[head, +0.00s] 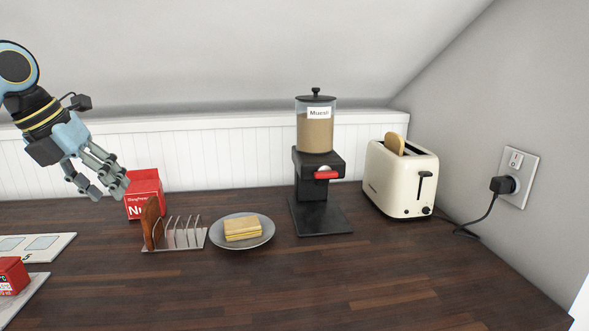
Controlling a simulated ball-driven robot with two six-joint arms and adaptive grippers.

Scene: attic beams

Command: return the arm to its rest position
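My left gripper (108,187) comes in from the left, above the back left of the counter, with its fingers pointing down to the right. Its fingertips are spread apart and nothing shows between them. In the picture it partly overlaps the red box (148,190); I cannot tell whether they touch. My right gripper is not in view.
A metal rack (183,238) holds one brown slice. A grey plate (262,238) with a sandwich (242,228), a muesli dispenser (320,165) and a cream toaster (400,182) with bread stand rightward. A cord runs to the wall socket (518,175). The front counter (330,285) is clear.

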